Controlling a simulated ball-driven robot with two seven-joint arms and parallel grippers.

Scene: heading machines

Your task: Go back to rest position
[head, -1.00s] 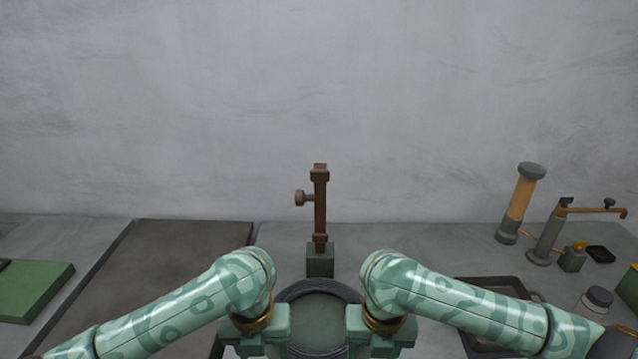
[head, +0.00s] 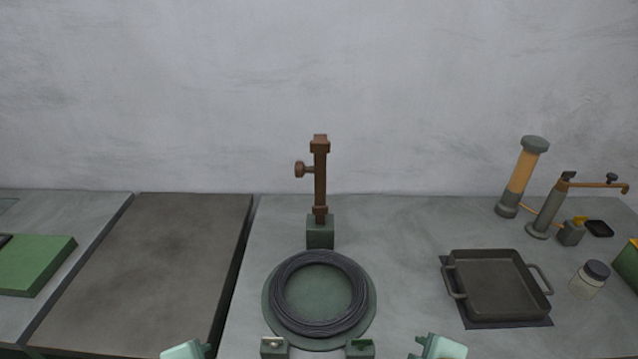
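Only mint-green tips of my two arms show, at the bottom edge of the head view. The piece at the left (head: 184,350) is of my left gripper or wrist, and the piece at the right (head: 440,347) is of my right. Both are cut off by the frame and stand well apart. Their fingers are out of sight, so I cannot tell whether they are open or shut. I see nothing held in either.
A dark wire coil (head: 285,295) lies on a round green plate, before a brown post (head: 320,185). Two small green blocks stand at its front. A black pan (head: 495,283), a jar (head: 590,280) and a lever tool (head: 550,205) are to the right. A dark slab (head: 150,260) lies left.

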